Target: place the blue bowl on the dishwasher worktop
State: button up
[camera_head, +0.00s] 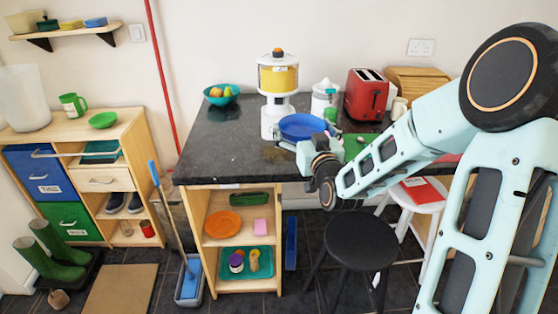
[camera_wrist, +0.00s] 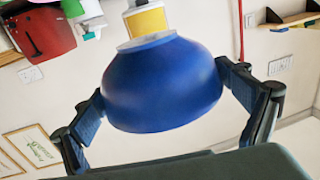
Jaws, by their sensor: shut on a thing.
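The blue bowl (camera_head: 303,127) is at the black granite worktop (camera_head: 215,150), near its front edge in the head view. My gripper (camera_head: 304,143) is at the bowl's near side. In the wrist view my gripper (camera_wrist: 160,88) has one finger on each side of the blue bowl (camera_wrist: 160,80) and is shut on it. The bowl's smooth outer side faces the wrist camera. I cannot tell whether the bowl touches the worktop or hangs just above it. No dishwasher front is clearly visible.
A white dispenser (camera_head: 278,80) stands behind the bowl. A teal fruit bowl (camera_head: 222,97), a white canister (camera_head: 323,97) and a red toaster (camera_head: 366,94) stand on the worktop. The worktop's left part is clear. A black stool (camera_head: 355,240) stands in front.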

aim_at(295, 131)
jog(key=w+f+b, duration=0.1)
jog(key=b, duration=0.1)
jog(key=w+a+f+n+y+b, duration=0.1)
jog(key=b, duration=0.1)
jog(key=w+f+y+b, duration=0.1)
jog(key=b, duration=0.1)
jog(key=shift+w+a+f+b, duration=0.15)
jog(key=shift+w+a+b, duration=0.1)
jog(key=shift+w+b, duration=0.1)
jog(key=shift+w+a+f+n+g+b, duration=0.1)
jog(key=shift+w+f+n+g+b, duration=0.35)
jog(key=shift+b, duration=0.65)
jog(key=shift+w+r+y+b, duration=0.2)
jog(key=shift+w+y+b, duration=0.2)
jog(key=shift+y+b, duration=0.15)
